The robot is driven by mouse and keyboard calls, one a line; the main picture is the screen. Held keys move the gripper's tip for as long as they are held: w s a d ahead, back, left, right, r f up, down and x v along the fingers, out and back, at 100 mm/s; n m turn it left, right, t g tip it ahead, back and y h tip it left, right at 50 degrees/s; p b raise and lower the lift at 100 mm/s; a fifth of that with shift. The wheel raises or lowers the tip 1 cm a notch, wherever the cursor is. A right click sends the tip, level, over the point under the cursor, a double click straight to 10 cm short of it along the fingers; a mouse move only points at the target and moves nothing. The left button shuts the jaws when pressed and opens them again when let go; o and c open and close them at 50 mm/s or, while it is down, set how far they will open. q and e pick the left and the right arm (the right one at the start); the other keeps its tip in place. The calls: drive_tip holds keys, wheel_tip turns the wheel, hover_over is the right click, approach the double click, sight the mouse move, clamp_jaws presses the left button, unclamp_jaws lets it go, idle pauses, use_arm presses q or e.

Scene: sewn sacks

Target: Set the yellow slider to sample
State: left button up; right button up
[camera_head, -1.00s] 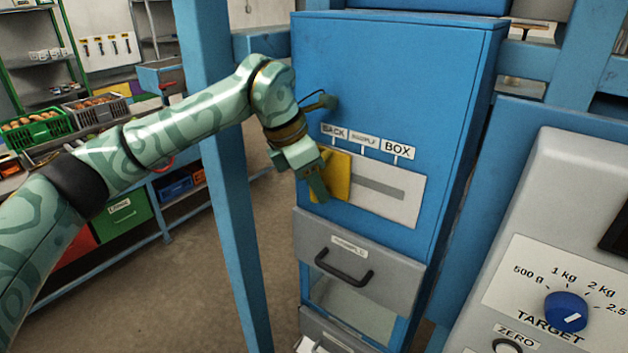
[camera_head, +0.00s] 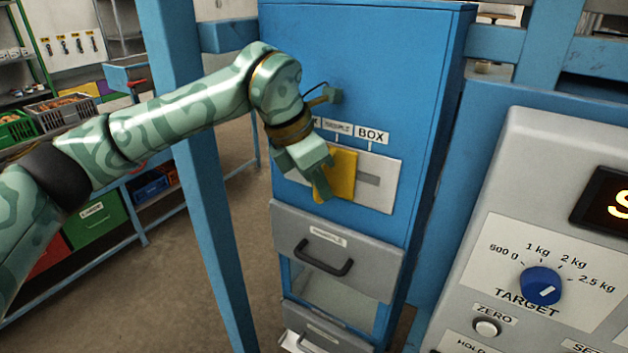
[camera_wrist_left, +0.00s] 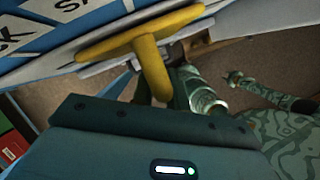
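The yellow slider (camera_head: 343,176) sits on the pale slotted plate (camera_head: 384,193) on the blue cabinet front, under the SAMPLE label (camera_head: 338,128). The BOX label (camera_head: 372,134) is to its right; the BACK label is mostly hidden behind my arm. My left gripper (camera_head: 322,177) is at the slider's left part and appears shut on its handle. In the left wrist view the slider's yellow handle (camera_wrist_left: 151,68) reaches in between my fingers. In that view, what looks like my right gripper (camera_wrist_left: 234,78) is small, its fingers unclear.
Below the plate is a grey drawer with a black handle (camera_head: 323,259). A blue post (camera_head: 200,170) stands left of the cabinet. At right is a grey console with a blue TARGET dial (camera_head: 540,286) and a lit display (camera_head: 612,200). Crates fill shelving at left.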

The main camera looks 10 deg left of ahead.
use_arm(q)
drive_tip(key=o, duration=0.4)
drive_tip(key=shift+d, duration=0.1)
drive_tip(key=shift+c, duration=0.2)
drive_tip(key=b+v, duration=0.1)
drive_tip(key=v, duration=1.5)
drive_tip(key=shift+r+b, duration=0.2)
drive_tip(key=shift+b, duration=0.1)
